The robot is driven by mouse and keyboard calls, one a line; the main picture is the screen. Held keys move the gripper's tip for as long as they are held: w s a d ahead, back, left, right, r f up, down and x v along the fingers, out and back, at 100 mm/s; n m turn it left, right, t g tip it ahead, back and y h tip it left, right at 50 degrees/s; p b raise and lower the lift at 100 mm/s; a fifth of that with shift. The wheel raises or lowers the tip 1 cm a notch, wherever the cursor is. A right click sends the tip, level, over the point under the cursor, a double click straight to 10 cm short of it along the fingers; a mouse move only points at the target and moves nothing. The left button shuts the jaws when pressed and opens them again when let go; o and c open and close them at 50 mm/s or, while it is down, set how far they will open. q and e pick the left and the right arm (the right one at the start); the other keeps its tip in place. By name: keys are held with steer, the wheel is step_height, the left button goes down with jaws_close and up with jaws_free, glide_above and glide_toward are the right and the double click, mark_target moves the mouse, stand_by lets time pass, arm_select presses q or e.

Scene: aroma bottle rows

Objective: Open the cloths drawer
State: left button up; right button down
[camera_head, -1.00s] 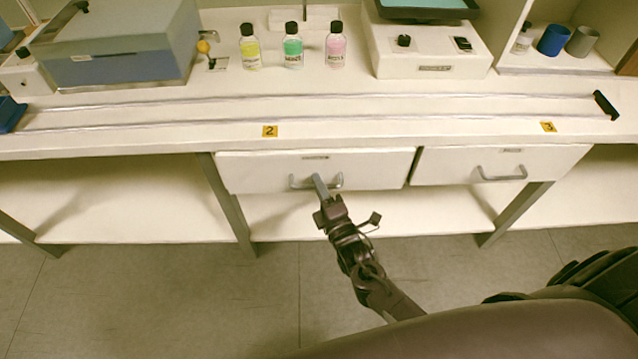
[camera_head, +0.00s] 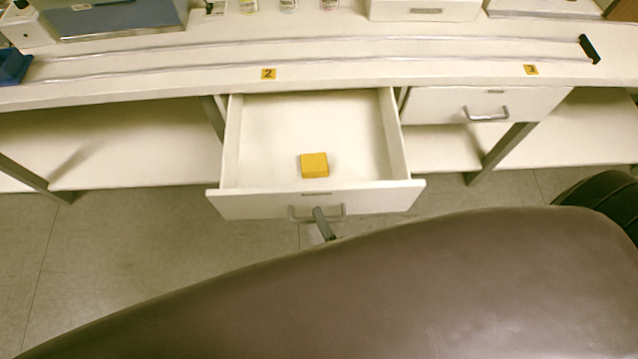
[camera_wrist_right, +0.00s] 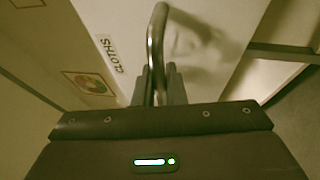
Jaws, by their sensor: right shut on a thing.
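The cloths drawer (camera_head: 261,204) is pulled well out from under the bench in the head view. A yellow block or folded cloth (camera_head: 314,165) lies inside it, near the front. My right gripper (camera_head: 319,213) is at the drawer's grey handle (camera_head: 338,211). In the right wrist view the fingers of my right gripper (camera_wrist_right: 158,88) are shut on the handle (camera_wrist_right: 156,45), beside a label (camera_wrist_right: 110,55) reading CLOTHS. Most of my right arm is hidden behind my own body in the head view. My left gripper is not in view.
A second, shut drawer (camera_head: 440,102) with a grey handle is to the right. Bench legs (camera_head: 503,152) stand on both sides. Small bottles (camera_head: 289,5) and a grey-blue box (camera_head: 115,18) stand on the bench top. The floor left of the drawer is clear.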

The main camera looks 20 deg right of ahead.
steer(key=s+a, duration=0.2)
steer(key=s, duration=0.4)
steer(key=shift+s, duration=0.25)
steer(key=c, duration=1.8)
jaws_free()
steer(key=shift+o, duration=0.2)
steer(key=shift+d+f, duration=0.1)
steer(key=shift+d, duration=0.05)
